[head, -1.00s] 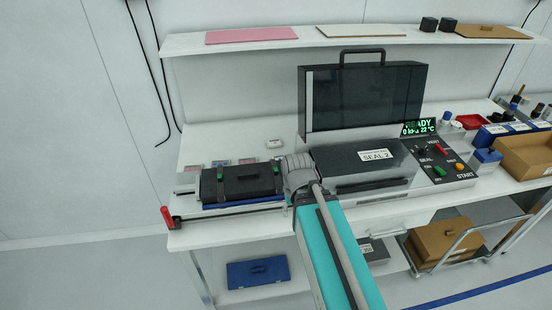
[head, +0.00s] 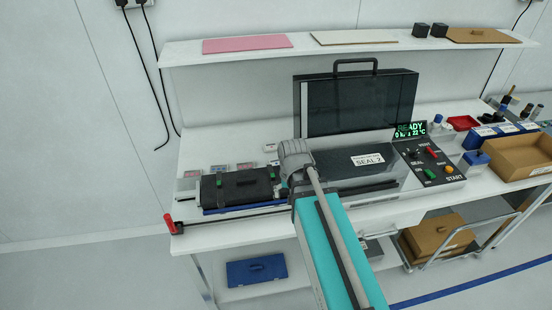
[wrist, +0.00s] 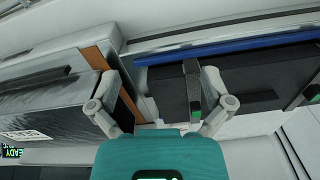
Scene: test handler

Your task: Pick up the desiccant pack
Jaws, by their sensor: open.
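Several small flat packs lie in a row at the back left of the bench, among them ones at the left (head: 190,173), middle (head: 217,168) and right (head: 245,164). A small white item (head: 270,148) lies further back. I cannot tell which is the desiccant pack, and none shows clearly in the wrist view. My gripper (wrist: 162,98) is open and empty, its fingers spread above the gap between the sealer (wrist: 58,95) and a black case (wrist: 250,85). In the head view my own arm hides the fingers.
The black case (head: 238,187) with green-tipped latches stands in front of the packs. The sealer (head: 365,168) with its raised dark lid (head: 355,105) stands to the right. A shelf (head: 370,46) runs above. The white bench (head: 215,145) is clear behind the packs.

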